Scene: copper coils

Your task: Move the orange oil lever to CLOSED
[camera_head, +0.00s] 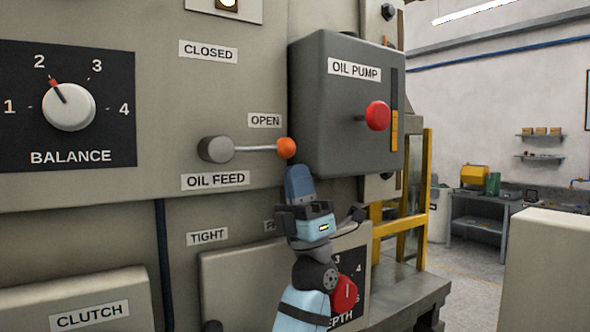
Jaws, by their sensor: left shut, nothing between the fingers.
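The oil feed lever has a round grey hub (215,150) on the machine panel and a thin rod ending in an orange ball knob (287,148). The rod points right, almost level, with the knob just below the OPEN label (265,120). The CLOSED label (208,51) is above the hub. My left gripper (298,172) is shut and empty, pointing up, with its tips just below the orange knob. Whether the tips touch the knob cannot be told. My right gripper is not in view.
The grey oil pump box (330,120) with a red button (377,115) juts out right of the knob. The balance dial (69,107) is at left. A red depth knob (344,293) is beside my left arm. The panel between the knob and the CLOSED label is clear.

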